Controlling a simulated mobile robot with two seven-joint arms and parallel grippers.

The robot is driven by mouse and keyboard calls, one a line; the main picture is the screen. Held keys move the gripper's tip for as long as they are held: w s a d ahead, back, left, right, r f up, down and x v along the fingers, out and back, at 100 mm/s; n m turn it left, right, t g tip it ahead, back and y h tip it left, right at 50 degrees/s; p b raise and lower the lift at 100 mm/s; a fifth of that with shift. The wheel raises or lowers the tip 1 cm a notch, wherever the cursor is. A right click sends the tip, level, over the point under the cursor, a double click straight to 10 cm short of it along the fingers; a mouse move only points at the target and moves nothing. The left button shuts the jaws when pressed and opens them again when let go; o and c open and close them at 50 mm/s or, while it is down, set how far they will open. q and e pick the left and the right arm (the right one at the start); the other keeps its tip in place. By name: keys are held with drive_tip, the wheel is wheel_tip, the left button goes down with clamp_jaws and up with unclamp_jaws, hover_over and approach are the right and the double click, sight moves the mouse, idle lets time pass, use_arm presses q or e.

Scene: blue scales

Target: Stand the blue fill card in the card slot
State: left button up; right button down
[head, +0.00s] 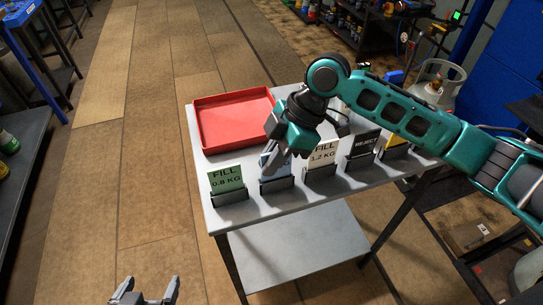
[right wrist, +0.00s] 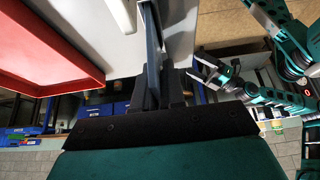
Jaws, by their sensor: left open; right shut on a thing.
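The blue fill card (head: 266,161) is at the second black card slot (head: 276,185) from the left on the grey table. Most of its face is hidden by my right gripper (head: 278,165), which is shut on it from above. In the right wrist view the card (right wrist: 153,45) shows nearly edge-on between the fingers (right wrist: 158,92). The card looks upright and lined up with the slot; I cannot tell whether its lower edge is fully seated. My left gripper (head: 146,291) is open and empty at the bottom of the head view, away from the table.
A green 0.8 kg card (head: 226,180) stands in the slot to the left. A cream 1.2 kg card (head: 323,153) and a black reject card (head: 362,143) stand to the right. A red tray (head: 233,145) lies behind the slots.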

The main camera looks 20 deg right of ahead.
drive_tip(key=shift+f, duration=0.3)
drive_tip(key=c, duration=1.1)
unclamp_jaws()
drive_tip(key=shift+r, duration=0.1)
drive_tip(key=v, duration=1.2)
drive_tip(key=shift+d+r+p, duration=0.2)
drive_tip(key=shift+r+p, duration=0.15)
drive_tip(key=shift+p, duration=0.05)
